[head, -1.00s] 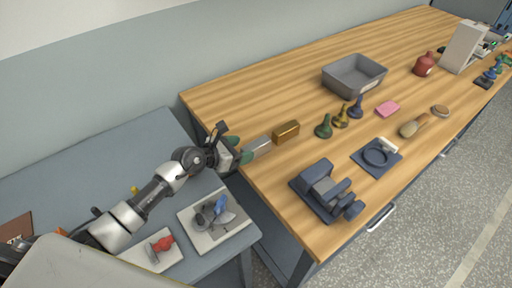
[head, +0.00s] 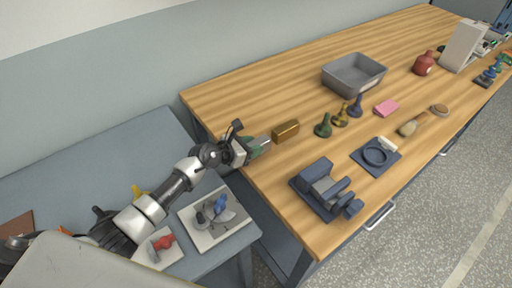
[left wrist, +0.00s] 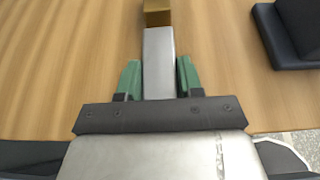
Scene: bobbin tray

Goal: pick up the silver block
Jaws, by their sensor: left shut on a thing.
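The silver block (left wrist: 159,55) lies between the green fingers of my left gripper (left wrist: 158,80) in the left wrist view, with both fingers close against its sides. In the head view my left gripper (head: 258,147) is at the left edge of the wooden table, and most of the silver block (head: 264,140) is hidden by it. A gold block (head: 286,131) lies just beyond the silver block's far end; it also shows at the top of the left wrist view (left wrist: 157,14). I cannot tell whether the two blocks touch. My right gripper is not in view.
A dark blue fixture (head: 326,190) stands at the table's near edge. Green, gold and blue pawn-like pieces, a pink block (head: 386,108) and a grey bin (head: 354,75) stand farther right. The wood left of the bin is clear.

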